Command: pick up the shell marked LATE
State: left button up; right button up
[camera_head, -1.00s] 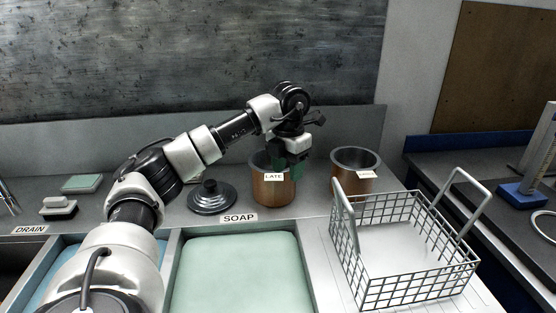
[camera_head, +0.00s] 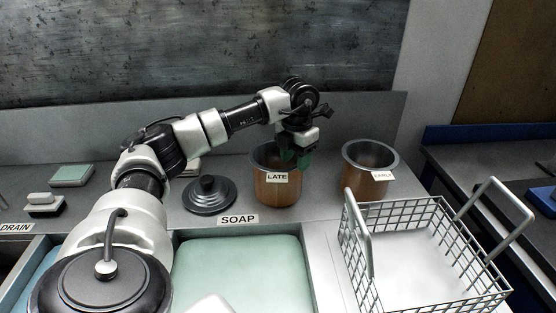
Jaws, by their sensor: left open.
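The shell marked LATE (camera_head: 276,191) is an open copper pot with a grey rim and a white label, upright on the counter behind the soap basin. My left gripper (camera_head: 296,160), with green fingers, is open at its right rim and points down. The fingers overlap the rim in the picture; I cannot tell whether they touch it or straddle the wall. A similar copper pot labelled EARLY (camera_head: 366,172) stands apart to the right. My right gripper is not in view.
A dark round lid (camera_head: 209,196) lies left of the LATE pot. A white wire basket (camera_head: 425,255) stands front right, close to the EARLY pot. The SOAP basin (camera_head: 242,275) is in front. Brushes or sponges (camera_head: 70,176) lie at the left.

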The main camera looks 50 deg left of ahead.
aim_at(292, 178)
pick_arm(q)
jog(key=f, duration=0.1)
jog(key=f+p, duration=0.1)
jog(key=f, duration=0.2)
jog(key=shift+s+a+f, duration=0.1)
jog(key=shift+a+f, duration=0.05)
jog(key=shift+a, duration=0.25)
jog(key=shift+f, duration=0.55)
grip_shut()
